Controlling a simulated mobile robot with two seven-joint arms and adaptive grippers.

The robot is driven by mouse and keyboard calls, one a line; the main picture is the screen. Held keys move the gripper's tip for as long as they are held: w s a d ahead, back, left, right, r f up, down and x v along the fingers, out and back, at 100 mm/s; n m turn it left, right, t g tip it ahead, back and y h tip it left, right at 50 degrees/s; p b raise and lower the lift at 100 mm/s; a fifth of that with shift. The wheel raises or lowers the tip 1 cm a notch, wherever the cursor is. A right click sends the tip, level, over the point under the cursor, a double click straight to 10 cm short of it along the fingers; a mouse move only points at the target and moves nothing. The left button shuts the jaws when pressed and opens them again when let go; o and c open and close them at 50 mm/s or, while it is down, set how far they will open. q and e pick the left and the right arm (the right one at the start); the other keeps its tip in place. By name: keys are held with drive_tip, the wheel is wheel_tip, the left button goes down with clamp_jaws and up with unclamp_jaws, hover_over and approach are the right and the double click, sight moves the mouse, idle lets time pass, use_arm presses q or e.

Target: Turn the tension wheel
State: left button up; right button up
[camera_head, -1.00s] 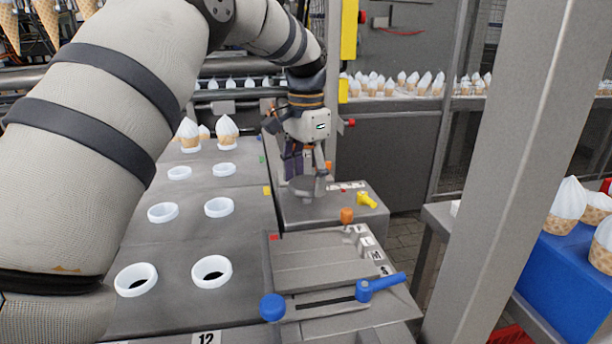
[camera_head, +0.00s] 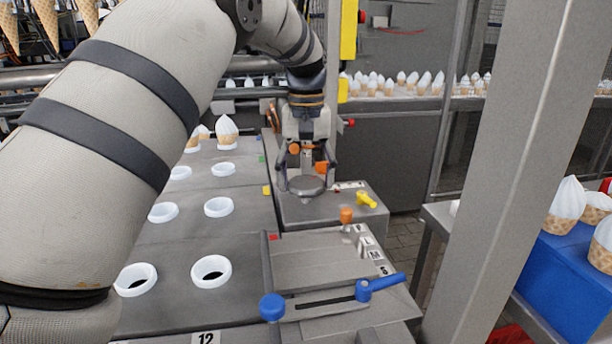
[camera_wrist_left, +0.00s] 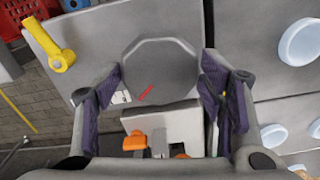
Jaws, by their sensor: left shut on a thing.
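The tension wheel appears to be the grey, many-sided disc (camera_head: 306,187) on the small grey block past the sliding plate. The wrist view shows it from above as a flat grey knob (camera_wrist_left: 160,66), with a thin red mark at its near edge. My left gripper (camera_head: 307,180) points down over it, with one finger on each side. In the wrist view the purple-padded fingers of my left gripper (camera_wrist_left: 161,72) are closed against its left and right edges. My right gripper is not in view.
A yellow lever (camera_head: 366,200) sits on the block right of the wheel. An orange knob (camera_head: 347,215) stands nearer, by a sliding plate with a blue handle (camera_head: 380,287). White ring holders (camera_head: 218,207) lie left. A grey post (camera_head: 505,170) stands at right.

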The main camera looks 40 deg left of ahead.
use_arm(q)
drive_tip(key=n, duration=0.4)
drive_tip(key=shift+f+n, duration=0.1)
drive_tip(key=shift+n, duration=1.8)
drive_tip(key=shift+d, duration=0.1)
drive_tip(key=o, duration=1.2)
drive_tip(key=shift+c, duration=0.2)
